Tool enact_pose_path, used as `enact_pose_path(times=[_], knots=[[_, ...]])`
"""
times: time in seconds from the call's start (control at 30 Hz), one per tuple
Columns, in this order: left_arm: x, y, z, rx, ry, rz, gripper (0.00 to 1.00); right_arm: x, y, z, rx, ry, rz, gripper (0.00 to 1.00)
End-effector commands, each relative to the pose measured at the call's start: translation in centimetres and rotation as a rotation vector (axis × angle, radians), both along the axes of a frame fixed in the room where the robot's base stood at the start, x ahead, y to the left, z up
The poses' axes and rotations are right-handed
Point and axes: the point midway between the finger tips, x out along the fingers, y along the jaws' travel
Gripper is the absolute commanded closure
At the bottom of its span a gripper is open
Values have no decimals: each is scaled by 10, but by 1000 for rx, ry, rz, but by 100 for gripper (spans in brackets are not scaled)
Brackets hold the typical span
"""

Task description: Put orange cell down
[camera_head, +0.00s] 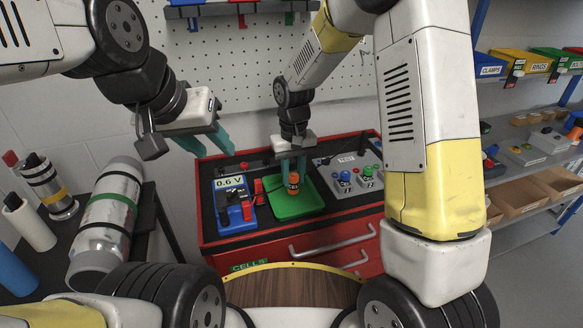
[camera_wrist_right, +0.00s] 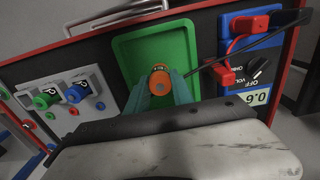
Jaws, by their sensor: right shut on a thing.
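The orange cell (camera_head: 293,183) stands upright between the fingers of my right gripper (camera_head: 291,172), over the green tray (camera_head: 310,205) on the red cabinet's top. In the right wrist view its orange end (camera_wrist_right: 160,80) shows between the teal fingertips (camera_wrist_right: 160,95), with the green tray (camera_wrist_right: 137,50) around it. The right gripper is shut on the cell. I cannot tell whether the cell touches the tray floor. My left gripper (camera_head: 207,143) is open and empty, raised to the left of the cabinet.
A blue meter (camera_head: 233,203) reading 0.6 V, with red clips (camera_head: 258,188), lies left of the tray. A test panel (camera_head: 352,176) with blue and green terminals is right of it. Shelves with bins (camera_head: 520,200) are at the right.

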Motion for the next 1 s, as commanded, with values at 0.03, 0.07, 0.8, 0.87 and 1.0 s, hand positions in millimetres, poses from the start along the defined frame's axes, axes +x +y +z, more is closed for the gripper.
enact_pose_path(times=[0.03,0.07,0.8,0.87,1.0], knots=[[0,0,0,0,0,0,61,6,2,0,0,-1,-1,100],[0,0,0,0,0,0,61,8,2,-1,0,0,-1,100],[0,0,0,0,0,0,61,19,5,-38,0,0,0,100],[0,0,0,0,0,0,61,19,5,-40,0,0,0,70],[0,0,0,0,0,0,61,19,5,-40,0,0,0,50]])
